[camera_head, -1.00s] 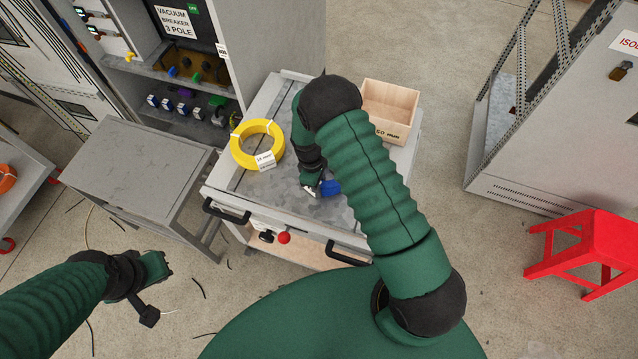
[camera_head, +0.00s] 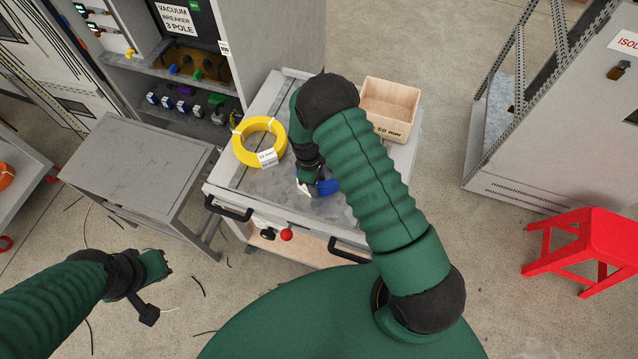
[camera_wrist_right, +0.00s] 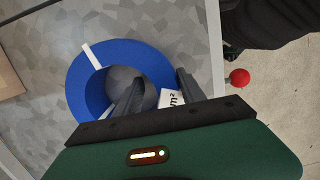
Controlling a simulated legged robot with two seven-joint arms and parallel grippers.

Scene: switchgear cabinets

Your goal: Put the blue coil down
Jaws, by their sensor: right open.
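The blue coil (camera_wrist_right: 82,72) lies on the grey cart top (camera_head: 262,188), seen from above in the right wrist view. It has a white tie and a white label (camera_wrist_right: 170,98). In the head view only a small blue part of the coil (camera_head: 327,187) shows beside my right gripper (camera_head: 312,184); my arm hides the rest. In the right wrist view my right gripper (camera_wrist_right: 157,88) is open, its two dark fingers over the coil's near right part. My left gripper (camera_head: 156,268) is low at the left, away from the cart, and its jaws are unclear.
A yellow coil (camera_head: 243,149) lies on the cart left of my right gripper. A wooden box (camera_head: 393,105) stands at the cart's back right. The cart has black handles and a red knob (camera_head: 286,235). A grey table (camera_head: 140,165) and a red stool (camera_head: 590,245) stand nearby.

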